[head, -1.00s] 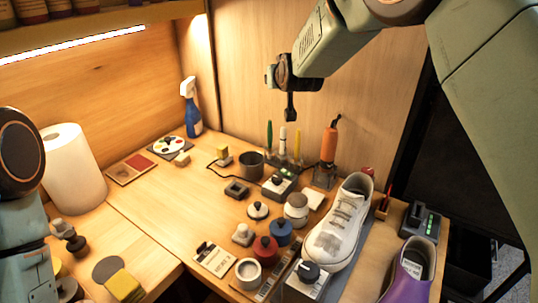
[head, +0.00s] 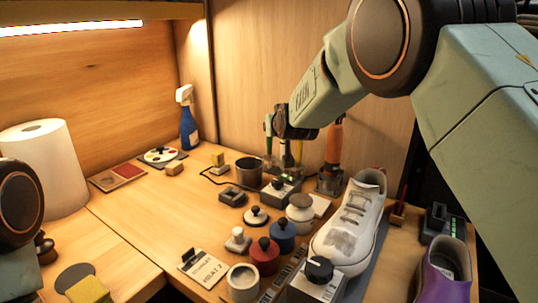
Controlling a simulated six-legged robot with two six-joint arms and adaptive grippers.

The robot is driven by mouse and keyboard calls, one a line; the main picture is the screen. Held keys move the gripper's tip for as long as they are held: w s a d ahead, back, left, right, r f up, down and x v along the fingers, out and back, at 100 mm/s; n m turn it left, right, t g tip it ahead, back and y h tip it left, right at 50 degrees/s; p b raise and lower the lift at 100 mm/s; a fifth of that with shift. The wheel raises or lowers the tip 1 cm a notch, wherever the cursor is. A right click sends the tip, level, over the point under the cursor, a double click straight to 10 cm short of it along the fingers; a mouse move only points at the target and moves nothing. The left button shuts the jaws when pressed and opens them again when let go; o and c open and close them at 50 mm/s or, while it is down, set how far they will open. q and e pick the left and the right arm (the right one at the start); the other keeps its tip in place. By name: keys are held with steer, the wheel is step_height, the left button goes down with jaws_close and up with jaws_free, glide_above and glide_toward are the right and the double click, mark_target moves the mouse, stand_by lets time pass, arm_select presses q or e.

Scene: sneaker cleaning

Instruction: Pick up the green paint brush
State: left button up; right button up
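The green paint brush (head: 268,126) stands upright at the left of a small group of brushes at the back of the workbench. My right gripper (head: 287,142) hangs at the brushes' upper ends, just right of the green brush in the picture. It overlaps the other brushes and partly hides them. Its fingers are small and dark, so I cannot tell whether they are open or shut, or whether they touch a brush. The green brush still appears upright in the group. My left arm shows at the left edge, but its gripper is out of view.
An orange-handled tool (head: 333,143) stands close right of the brushes. A dark cup (head: 249,171) is to their left. A white sneaker (head: 350,225) and several jars and small tools crowd the front. A blue spray bottle (head: 188,122) stands at the back left.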

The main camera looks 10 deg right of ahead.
steer(key=w, duration=0.1)
glide_above(270, 154)
steer(key=shift+w+f+p, duration=0.15)
steer(key=shift+f+p, duration=0.05)
steer(key=shift+f, duration=0.6)
steer(key=shift+w+f+p, duration=0.15)
steer(key=shift+f+p, duration=0.05)
steer(key=shift+f, duration=0.6)
steer(key=shift+w+f, duration=0.1)
steer(key=shift+f, duration=0.05)
steer(key=shift+c, duration=0.2)
steer(key=shift+c, duration=0.6)
jaws_close()
